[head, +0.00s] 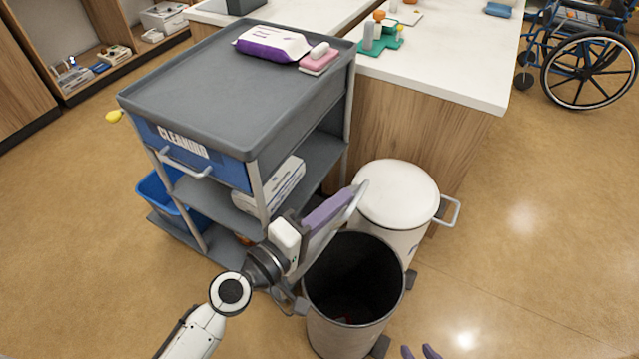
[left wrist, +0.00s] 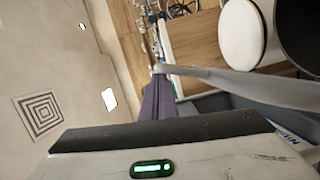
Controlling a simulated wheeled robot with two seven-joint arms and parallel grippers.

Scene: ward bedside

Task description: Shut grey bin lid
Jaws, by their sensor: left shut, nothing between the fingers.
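The grey bin (head: 313,320) stands in front of the cleaning trolley with its dark inside open to view. Its grey lid (head: 338,226) is raised, steeply tilted and seen nearly edge-on over the bin's left side. In the left wrist view the lid (left wrist: 240,84) is a thin grey strip. My left gripper (head: 342,200) is shut and empty, its purple fingers on the trolley side of the lid, close along it; I cannot tell if they touch. The fingers also show in the left wrist view (left wrist: 155,98). My right gripper (head: 419,352) shows only two purple fingertips, apart, at the bottom edge.
A white bin (head: 395,190) with its lid down stands just behind the grey bin. The grey trolley (head: 200,85) is close on the left, with a counter (head: 455,75) behind. Floor on the right is clear up to a wheelchair (head: 590,70).

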